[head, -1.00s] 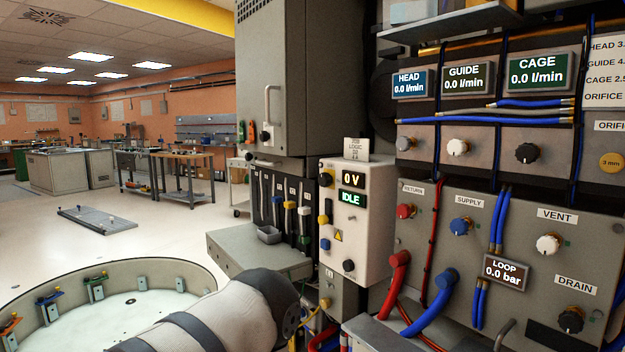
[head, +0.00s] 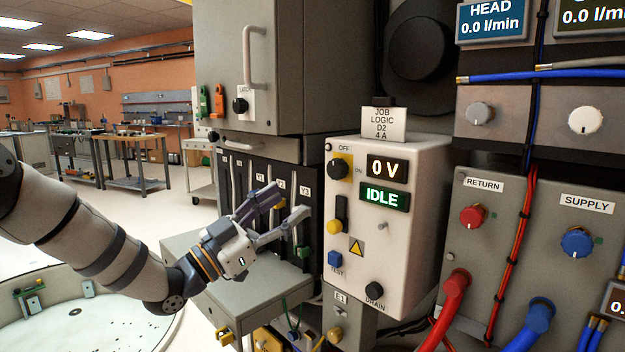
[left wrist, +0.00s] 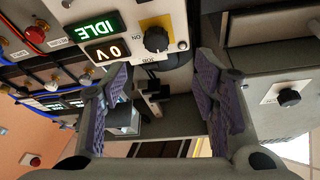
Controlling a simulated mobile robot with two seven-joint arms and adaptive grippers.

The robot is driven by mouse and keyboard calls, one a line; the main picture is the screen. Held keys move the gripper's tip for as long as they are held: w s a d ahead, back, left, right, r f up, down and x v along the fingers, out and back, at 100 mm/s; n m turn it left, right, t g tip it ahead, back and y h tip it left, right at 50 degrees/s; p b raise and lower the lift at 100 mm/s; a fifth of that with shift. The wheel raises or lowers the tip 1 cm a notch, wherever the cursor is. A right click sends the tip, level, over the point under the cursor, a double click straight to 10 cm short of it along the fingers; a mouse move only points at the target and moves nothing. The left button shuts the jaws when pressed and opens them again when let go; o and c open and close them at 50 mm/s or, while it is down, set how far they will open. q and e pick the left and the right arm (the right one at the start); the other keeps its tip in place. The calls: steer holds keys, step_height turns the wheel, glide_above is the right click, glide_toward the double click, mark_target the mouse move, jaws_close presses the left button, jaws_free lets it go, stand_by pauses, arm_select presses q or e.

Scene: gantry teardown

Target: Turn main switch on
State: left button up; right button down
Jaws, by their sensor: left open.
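The main switch (head: 339,168) is a black rotary knob on a yellow plate, at the upper left of a white control box (head: 407,280). OFF is printed above it and ON to its right; I cannot tell exactly which way the knob points. The box displays read 0 V (head: 386,169) and IDLE (head: 384,196). In the left wrist view the switch (left wrist: 157,38) appears upside down, beyond and between the open fingers. My left gripper (head: 291,201) is open and empty, left of the box and slightly below the switch, apart from it. My right gripper is not in view.
A yellow knob (head: 333,227), blue TEST button (head: 335,258) and black DRAIN knob (head: 375,290) sit lower on the box. A grey cabinet (head: 290,60) hangs above left, with a rack of cables behind the gripper. Red and blue hoses (head: 455,295) run at right.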

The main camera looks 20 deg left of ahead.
mark_target(332, 173)
arm_select(q)
steer(key=x, duration=1.1)
steer(key=shift+w+d+b, duration=0.1)
steer(key=shift+d+b, duration=0.3)
steer(key=shift+r, duration=0.1)
steer(key=c, duration=1.2)
